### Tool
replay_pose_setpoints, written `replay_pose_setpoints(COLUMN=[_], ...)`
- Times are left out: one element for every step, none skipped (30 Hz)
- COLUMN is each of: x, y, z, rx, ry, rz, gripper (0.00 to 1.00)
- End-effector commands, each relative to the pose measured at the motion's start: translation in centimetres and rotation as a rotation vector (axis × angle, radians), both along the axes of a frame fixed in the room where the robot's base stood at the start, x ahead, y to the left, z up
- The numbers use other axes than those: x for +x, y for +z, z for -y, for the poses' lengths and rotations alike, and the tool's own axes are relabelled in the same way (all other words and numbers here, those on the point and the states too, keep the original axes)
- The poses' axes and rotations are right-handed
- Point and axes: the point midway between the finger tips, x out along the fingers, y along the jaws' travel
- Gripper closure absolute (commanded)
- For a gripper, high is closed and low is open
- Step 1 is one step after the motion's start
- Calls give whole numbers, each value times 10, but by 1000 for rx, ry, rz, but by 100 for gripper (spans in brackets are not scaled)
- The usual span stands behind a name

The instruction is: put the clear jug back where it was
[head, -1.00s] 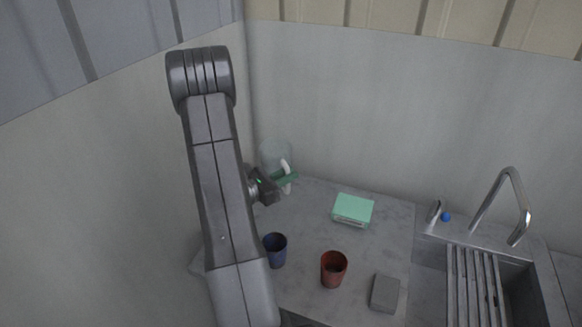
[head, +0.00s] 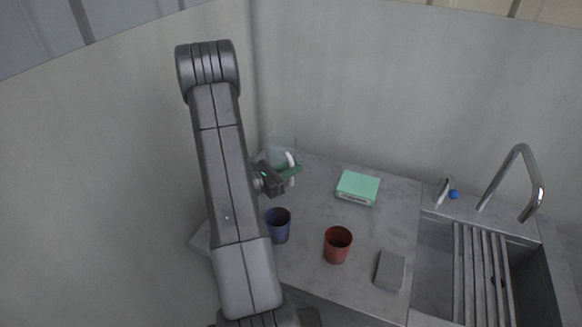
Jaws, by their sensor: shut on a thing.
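The clear jug (head: 279,147) is see-through with a white handle (head: 291,160). It is at the back left of the counter, near the wall corner. The jug looks upright. Its lower part is partly hidden by my gripper, and I cannot tell whether its base touches the counter.
A blue cup (head: 278,226) stands in front of my gripper, near my arm. A red cup (head: 337,245), a mint-green box (head: 358,187) and a grey block (head: 390,270) are to the right. The sink (head: 432,262) and tap (head: 522,165) are far right. The middle counter is clear.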

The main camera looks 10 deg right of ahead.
Motion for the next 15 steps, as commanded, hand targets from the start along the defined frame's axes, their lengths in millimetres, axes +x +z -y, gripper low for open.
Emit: replay_pose_setpoints(x=[0, 0, 0, 0, 0, 0, 0, 0, 0, 0, 0, 0, 0, 0, 0], y=[0, 0, 0, 0, 0, 0, -1, -1, -2, -3, -3, -4, -5, -5, -6], z=[0, 0, 0, 0, 0, 0, 0, 0, 0, 0, 0, 0, 0, 0, 0], rx=[0, 0, 0, 0, 0, 0, 0, 0, 0, 0, 0, 0, 0, 0, 0], ry=[0, 0, 0, 0, 0, 0, 0, 0, 0, 0, 0, 0, 0, 0, 0], rz=[0, 0, 0, 0, 0, 0, 0, 0, 0, 0, 0, 0, 0, 0, 0], gripper=[100, 100, 100, 100, 100, 100, 100, 100, 100, 100, 100, 100, 100, 100, 100])
